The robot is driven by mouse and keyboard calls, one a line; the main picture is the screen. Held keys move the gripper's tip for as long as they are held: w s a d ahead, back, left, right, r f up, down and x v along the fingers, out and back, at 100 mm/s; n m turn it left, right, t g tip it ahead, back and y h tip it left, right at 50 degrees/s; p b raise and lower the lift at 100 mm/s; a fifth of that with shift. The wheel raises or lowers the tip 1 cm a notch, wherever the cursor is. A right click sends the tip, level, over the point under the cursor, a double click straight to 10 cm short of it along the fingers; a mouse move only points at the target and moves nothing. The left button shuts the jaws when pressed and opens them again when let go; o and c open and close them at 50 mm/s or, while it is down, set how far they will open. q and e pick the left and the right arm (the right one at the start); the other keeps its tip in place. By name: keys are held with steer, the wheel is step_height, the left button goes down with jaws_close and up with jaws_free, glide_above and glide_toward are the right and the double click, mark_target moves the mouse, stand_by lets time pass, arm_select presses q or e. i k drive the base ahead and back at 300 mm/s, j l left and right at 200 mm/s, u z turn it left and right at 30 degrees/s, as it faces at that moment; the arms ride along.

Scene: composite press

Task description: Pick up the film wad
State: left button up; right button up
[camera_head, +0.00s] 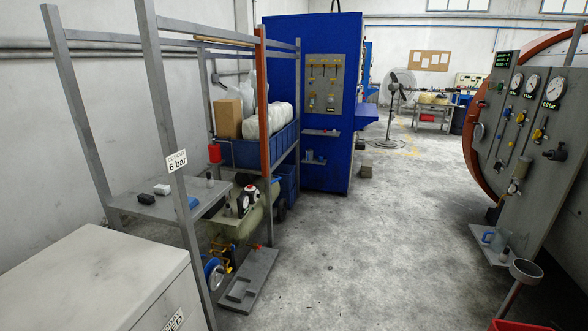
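I cannot pick out the film wad with certainty. I cannot tell whether either of these is the film wad. Neither of my grippers is in this view.
A grey cabinet (90,285) stands at front left. The rack's lower shelf (165,207) holds small blocks. A blue cabinet (315,170) stands behind the rack. A gauge panel (515,140) and a red bin (515,326) are at right. The middle floor (370,240) is clear.

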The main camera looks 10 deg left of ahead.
mark_target(160, 189)
steer(key=i, duration=3)
steer(key=u, duration=0.45)
steer(key=i+u, duration=0.1)
steer(key=u, duration=0.3)
steer(key=l+u, duration=0.1)
steer(key=u, duration=0.35)
steer(key=i+l+u, duration=0.1)
steer(key=u, duration=2.45)
